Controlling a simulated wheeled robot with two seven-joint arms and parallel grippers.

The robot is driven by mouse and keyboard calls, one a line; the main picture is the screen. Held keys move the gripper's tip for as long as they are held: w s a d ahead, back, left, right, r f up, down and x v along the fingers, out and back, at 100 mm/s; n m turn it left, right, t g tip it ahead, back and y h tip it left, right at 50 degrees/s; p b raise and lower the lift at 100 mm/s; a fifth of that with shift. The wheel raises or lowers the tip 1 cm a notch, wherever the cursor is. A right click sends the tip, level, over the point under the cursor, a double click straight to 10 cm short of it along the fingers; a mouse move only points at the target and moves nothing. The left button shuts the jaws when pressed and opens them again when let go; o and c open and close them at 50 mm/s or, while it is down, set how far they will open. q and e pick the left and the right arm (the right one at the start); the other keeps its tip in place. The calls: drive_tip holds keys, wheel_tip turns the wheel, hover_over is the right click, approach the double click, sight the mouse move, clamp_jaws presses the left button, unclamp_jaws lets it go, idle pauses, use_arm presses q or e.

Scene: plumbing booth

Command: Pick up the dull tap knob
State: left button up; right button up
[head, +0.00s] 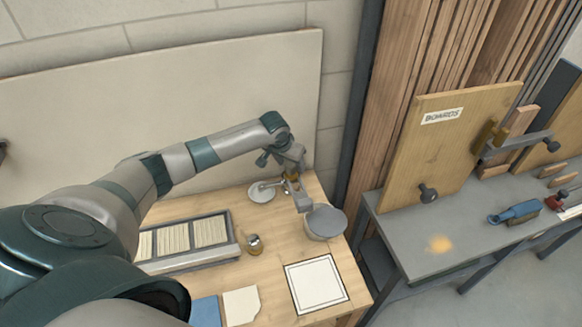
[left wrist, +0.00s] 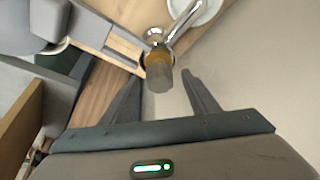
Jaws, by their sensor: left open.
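The dull tap knob (left wrist: 158,76) shows in the left wrist view as a short grey-brown cylinder below an orange-brown collar. It is joined to a shiny metal tap (left wrist: 178,27). My left gripper (left wrist: 161,82) is open, with one finger on each side of the knob in that view and a visible gap on both sides. Whether the knob is at fingertip depth I cannot tell. In the head view my left gripper (head: 289,167) is over the tap at the back right of the wooden table, and largely hides the knob. My right gripper is not in view.
A pale wall panel (head: 230,90) rises behind.

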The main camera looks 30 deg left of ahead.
use_arm(q)
drive_tip(key=shift+w+f, duration=0.25)
drive_tip(key=shift+f, duration=0.35)
drive_tip(key=c, duration=1.2)
drive_tip(key=shift+r, duration=0.2)
